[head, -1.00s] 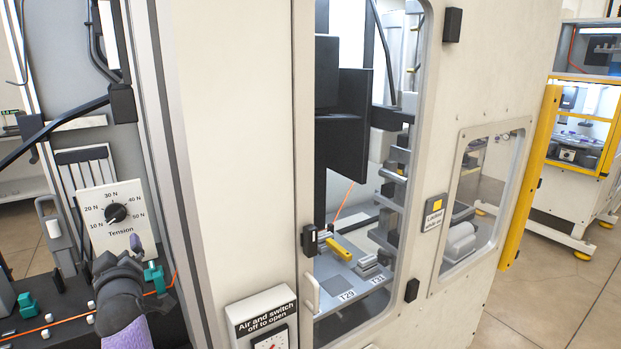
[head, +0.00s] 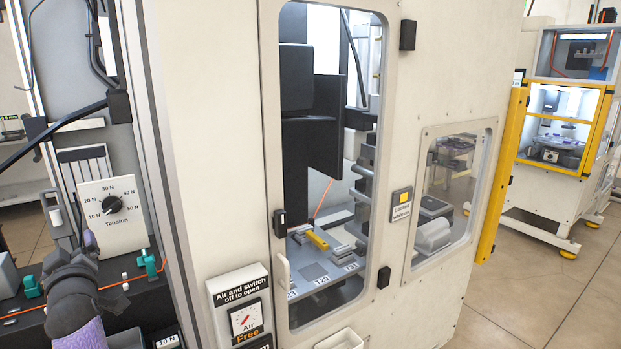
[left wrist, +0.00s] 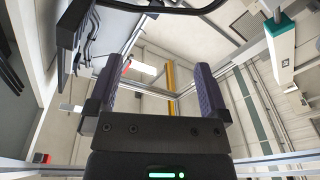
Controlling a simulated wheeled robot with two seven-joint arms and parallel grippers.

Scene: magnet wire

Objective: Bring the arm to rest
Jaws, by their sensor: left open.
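My left gripper shows in the left wrist view (left wrist: 165,95) with its two purple-padded fingers spread wide and nothing between them. In the head view my left arm comes in at the lower left, with the left gripper (head: 80,245) in front of the tension panel (head: 113,206). Its fingertips are small and partly hidden behind the wrist there. The panel's black knob (head: 111,205) shows uncovered just right of and above the gripper. My right gripper is in neither view.
A tall cream machine cabinet (head: 210,150) with a windowed door stands at the centre. A yellow-handled tool (head: 317,240) lies inside it. Teal clamps (head: 149,264) and an orange wire (head: 115,285) are near my left arm. Open floor (head: 520,305) lies to the right.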

